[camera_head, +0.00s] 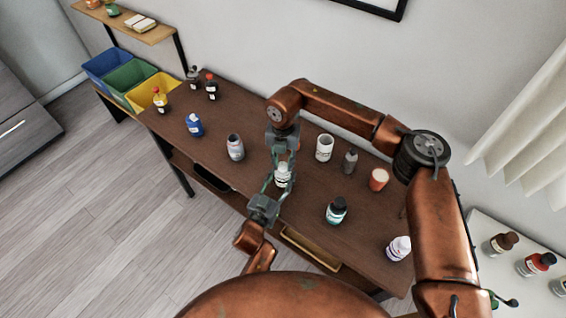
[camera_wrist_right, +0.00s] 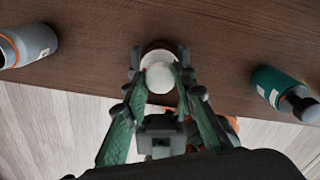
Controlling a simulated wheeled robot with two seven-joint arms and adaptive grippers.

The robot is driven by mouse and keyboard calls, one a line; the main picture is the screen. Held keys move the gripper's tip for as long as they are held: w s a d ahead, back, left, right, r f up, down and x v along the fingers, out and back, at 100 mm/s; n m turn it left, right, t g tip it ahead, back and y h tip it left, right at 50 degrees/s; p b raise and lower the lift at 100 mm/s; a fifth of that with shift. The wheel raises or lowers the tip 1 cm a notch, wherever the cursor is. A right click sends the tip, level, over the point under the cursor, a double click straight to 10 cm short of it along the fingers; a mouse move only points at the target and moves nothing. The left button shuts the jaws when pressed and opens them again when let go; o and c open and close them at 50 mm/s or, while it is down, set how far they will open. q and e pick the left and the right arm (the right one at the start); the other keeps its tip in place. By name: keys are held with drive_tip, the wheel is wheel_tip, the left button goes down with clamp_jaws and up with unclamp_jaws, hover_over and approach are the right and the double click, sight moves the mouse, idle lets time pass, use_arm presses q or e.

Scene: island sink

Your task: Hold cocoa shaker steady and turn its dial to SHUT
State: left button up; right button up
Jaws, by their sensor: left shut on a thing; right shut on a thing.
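A grey bottle (camera_head: 235,147) stands to the left and a teal bottle (camera_head: 337,211) to the right. Coloured bins (camera_head: 152,91) are at the far left.

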drive_tip(key=n, duration=1.1)
use_arm(q)
drive_tip(key=shift+f, duration=0.1)
use_arm(e)
drive_tip(key=shift+n, duration=2.1)
drive_tip(key=o, duration=1.2)
drive_tip(key=shift+c, duration=0.2)
drive_tip(key=shift+r, duration=0.1)
